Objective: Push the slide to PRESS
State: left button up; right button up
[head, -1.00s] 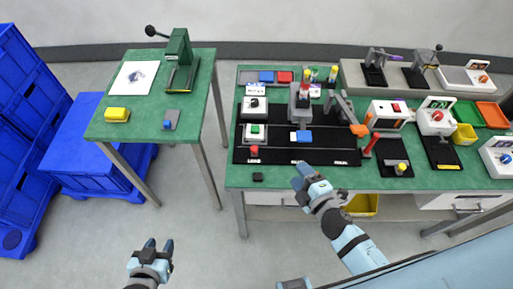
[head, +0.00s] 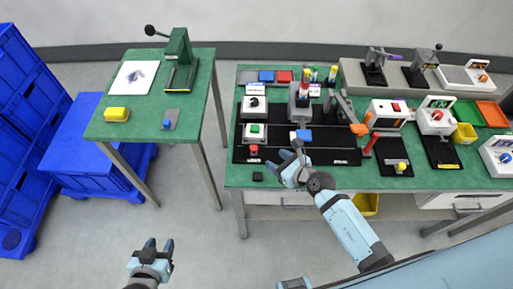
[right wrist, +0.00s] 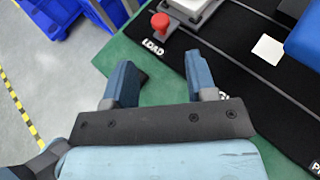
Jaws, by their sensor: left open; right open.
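The slide, a blue block (head: 304,134) with a white plate at its left, sits on the black track board (head: 330,156) on the right-hand green bench. In the right wrist view the blue block (right wrist: 306,40) is at the upper right edge, partly cut off. The LOAD label (right wrist: 153,47) is left of it, and a cut-off label starting with P is at the lower right corner. My right gripper (head: 291,152) is open and empty, over the board's front edge, left of and nearer than the slide, apart from it. My left gripper (head: 160,246) is open and empty over the floor.
A red button (head: 254,150) stands by LOAD, with switch boxes behind it. A press-like column (head: 299,100) rises behind the slide. A tilted lever (head: 345,107) and a red-handled part (head: 370,146) stand to the right.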

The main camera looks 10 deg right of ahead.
aim_at(255, 148)
jog(key=x, duration=1)
jog(key=shift+w+a+f, duration=0.1)
jog(key=shift+w+a, duration=0.05)
jog(key=shift+w, duration=0.05)
